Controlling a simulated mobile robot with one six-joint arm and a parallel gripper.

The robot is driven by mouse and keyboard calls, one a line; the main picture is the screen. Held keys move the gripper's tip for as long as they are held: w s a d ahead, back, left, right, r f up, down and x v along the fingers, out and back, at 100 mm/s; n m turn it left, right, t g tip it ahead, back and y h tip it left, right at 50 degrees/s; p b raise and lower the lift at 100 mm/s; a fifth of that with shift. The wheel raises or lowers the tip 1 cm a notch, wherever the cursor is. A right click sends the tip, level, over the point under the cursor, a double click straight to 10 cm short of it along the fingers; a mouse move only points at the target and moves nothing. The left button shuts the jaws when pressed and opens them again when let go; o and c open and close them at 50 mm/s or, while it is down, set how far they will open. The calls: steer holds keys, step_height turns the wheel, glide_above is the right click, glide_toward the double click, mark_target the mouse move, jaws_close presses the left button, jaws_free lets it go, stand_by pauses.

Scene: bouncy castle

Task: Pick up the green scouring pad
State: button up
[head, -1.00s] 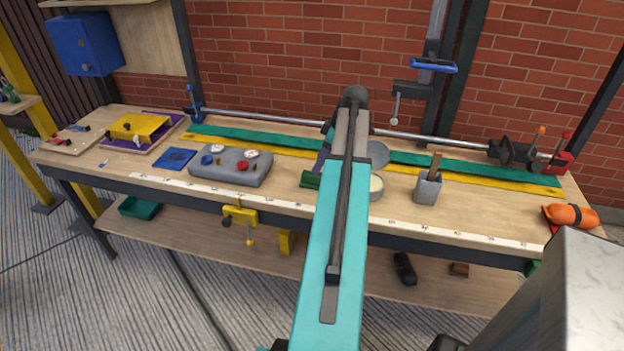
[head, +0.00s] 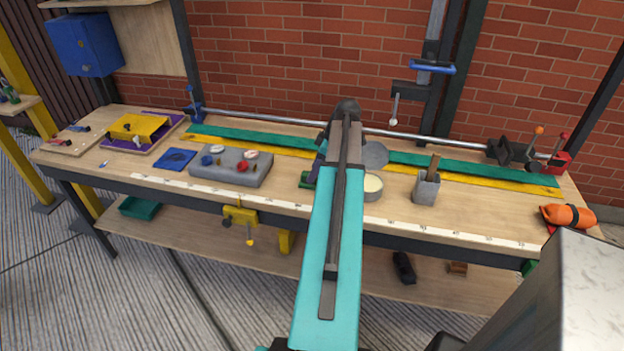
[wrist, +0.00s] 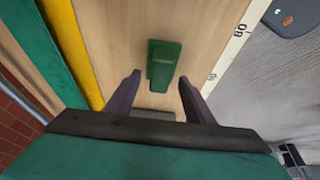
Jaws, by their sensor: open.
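The green scouring pad (wrist: 163,66) lies on the wooden bench top in the wrist view, a small dark green block with a raised part. My gripper (wrist: 160,82) is open and empty, its two dark fingers spread, with the pad ahead of and between their tips. The fingers appear apart from the pad. In the head view only a sliver of the pad (head: 304,180) shows, just left of my arm, which hides the rest of it. My gripper's fingers are mostly hidden behind the arm there.
A round tin (head: 373,188) and a grey holder (head: 427,188) stand right of my arm. A grey block with coloured knobs (head: 232,168) sits to the left. Green (wrist: 28,45) and yellow (wrist: 78,45) strips run along the bench. A ruler strip (wrist: 236,45) marks the front edge.

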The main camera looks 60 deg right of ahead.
mark_target(303, 184)
steer(key=shift+x, duration=1.4)
steer(key=c, duration=0.7)
